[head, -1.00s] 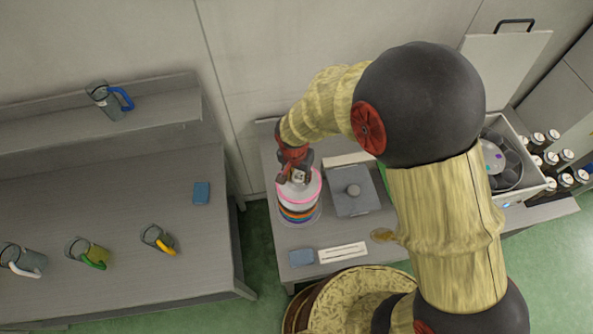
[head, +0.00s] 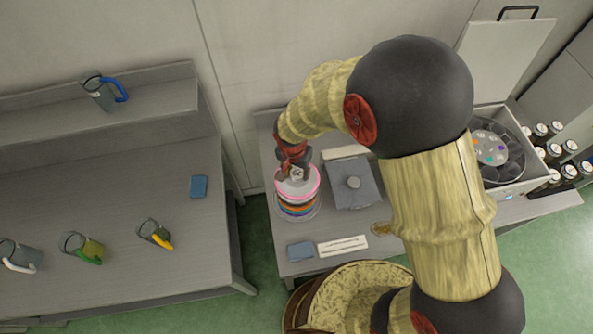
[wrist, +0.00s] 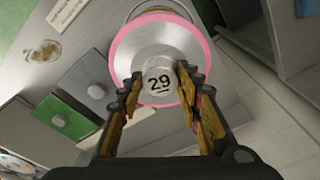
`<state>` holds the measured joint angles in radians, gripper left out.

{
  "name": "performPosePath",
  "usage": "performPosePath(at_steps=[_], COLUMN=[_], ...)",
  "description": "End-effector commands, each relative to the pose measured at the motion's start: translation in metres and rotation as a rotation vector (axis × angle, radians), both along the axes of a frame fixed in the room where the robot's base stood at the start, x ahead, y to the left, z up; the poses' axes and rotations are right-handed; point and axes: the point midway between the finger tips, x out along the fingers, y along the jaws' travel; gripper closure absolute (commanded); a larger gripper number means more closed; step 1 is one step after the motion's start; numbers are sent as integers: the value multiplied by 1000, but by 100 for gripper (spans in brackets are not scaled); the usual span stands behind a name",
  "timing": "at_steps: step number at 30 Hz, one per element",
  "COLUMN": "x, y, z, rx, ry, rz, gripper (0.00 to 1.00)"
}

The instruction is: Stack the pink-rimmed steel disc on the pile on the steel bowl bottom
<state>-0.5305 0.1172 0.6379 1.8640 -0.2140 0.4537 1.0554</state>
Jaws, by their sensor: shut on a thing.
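The pink-rimmed steel disc (head: 297,187) is held by its central knob, marked 29, which shows between the fingers in the wrist view (wrist: 160,84). My gripper (head: 292,166) is shut on that knob, above the disc. Below the disc is the pile (head: 298,205), with several coloured rims showing in the head view. The steel bowl bottom (head: 300,218) shows only as a grey edge under the pile. The held disc looks close above the pile or touching it; I cannot tell which. In the wrist view the disc hides most of the pile.
A grey square lid with a knob (head: 367,187) lies right of the pile. A blue cloth (head: 301,252) and a white label strip (head: 343,245) lie in front. An open bin (head: 508,172) stands at the right. The left bench (head: 110,215) holds several jugs.

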Motion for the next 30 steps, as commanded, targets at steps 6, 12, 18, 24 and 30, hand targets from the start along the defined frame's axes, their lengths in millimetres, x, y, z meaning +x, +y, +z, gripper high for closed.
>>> performPosePath(at_steps=[6,12,18,24,30], x=[0,0,0,0,-1], y=[0,0,0,0,1], z=[1,1,1,0,15], rx=[1,0,0,0,2], ry=[-1,0,0,0,-2], rz=[0,0,0,0,-1], gripper=[63,52,44,44,44])
